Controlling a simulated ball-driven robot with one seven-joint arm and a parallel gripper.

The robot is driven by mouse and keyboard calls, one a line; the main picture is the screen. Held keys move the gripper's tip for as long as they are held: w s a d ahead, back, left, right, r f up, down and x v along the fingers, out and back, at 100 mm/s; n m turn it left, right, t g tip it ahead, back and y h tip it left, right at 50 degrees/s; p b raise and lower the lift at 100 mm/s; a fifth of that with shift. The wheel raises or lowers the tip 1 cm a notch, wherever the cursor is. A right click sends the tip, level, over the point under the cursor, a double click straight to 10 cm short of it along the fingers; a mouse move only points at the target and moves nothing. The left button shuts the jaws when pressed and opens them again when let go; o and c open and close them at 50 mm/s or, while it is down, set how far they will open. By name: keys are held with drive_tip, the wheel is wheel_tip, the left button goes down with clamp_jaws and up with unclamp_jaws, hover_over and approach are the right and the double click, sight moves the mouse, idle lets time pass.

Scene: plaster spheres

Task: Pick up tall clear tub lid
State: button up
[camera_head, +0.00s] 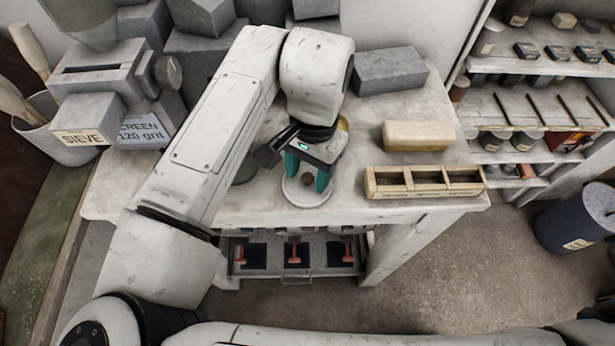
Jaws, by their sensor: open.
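A pale round lid-like disc (308,200) with a small brown knob lies near the front edge of the white table, in the head view. I take it for the tub lid; whether a tub is under it I cannot tell. My gripper (307,178) points down over it, open, with a teal finger on each side of the knob. Whether the fingers touch the disc or the knob is not clear. The wrist hides the disc's far side.
The table (415,110) also holds a beige block (418,136), a wooden three-compartment tray (424,192) and a grey block (390,70). A sieve machine (110,80) stands at left. Shelves (545,100) are at right. Small red-handled tools sit under the table.

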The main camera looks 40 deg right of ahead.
clamp_jaws()
idle(0.5)
drive_tip(key=shift+r, duration=0.15)
